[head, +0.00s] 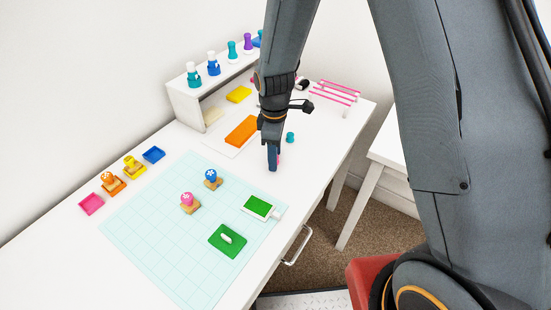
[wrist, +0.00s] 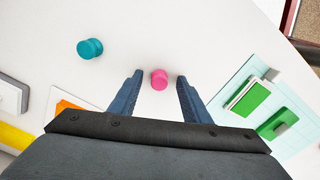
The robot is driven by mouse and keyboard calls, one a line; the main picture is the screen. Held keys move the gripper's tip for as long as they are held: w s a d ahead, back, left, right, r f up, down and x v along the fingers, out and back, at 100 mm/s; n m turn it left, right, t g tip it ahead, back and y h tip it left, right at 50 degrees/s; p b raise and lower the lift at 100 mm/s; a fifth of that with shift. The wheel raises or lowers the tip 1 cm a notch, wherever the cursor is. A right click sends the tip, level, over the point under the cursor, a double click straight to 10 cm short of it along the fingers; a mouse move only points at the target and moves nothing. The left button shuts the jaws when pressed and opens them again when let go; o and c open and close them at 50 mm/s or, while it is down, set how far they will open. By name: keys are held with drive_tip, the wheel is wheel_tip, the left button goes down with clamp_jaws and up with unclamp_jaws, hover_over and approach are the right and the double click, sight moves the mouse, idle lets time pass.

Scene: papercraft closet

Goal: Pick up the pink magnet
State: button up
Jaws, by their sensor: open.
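The pink magnet (wrist: 159,79) is a small round knob on the white table (wrist: 200,30). In the wrist view it lies between the tips of my gripper (wrist: 157,88), with a gap to each finger. My gripper is open and points down over the table. In the head view my gripper (head: 273,160) hides most of the magnet; only a bit of pink (head: 279,158) shows beside the fingers. I cannot tell how high the fingertips are above the table.
A teal magnet (wrist: 90,49) stands close by. An orange block (head: 242,130) lies left of my gripper in the head view. The pale cutting mat (head: 150,235) holds stamps, a green pad (head: 258,207) and a green block (head: 222,246). A white shelf (head: 185,107) with bottles stands behind.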

drive_tip(key=c, duration=1.1)
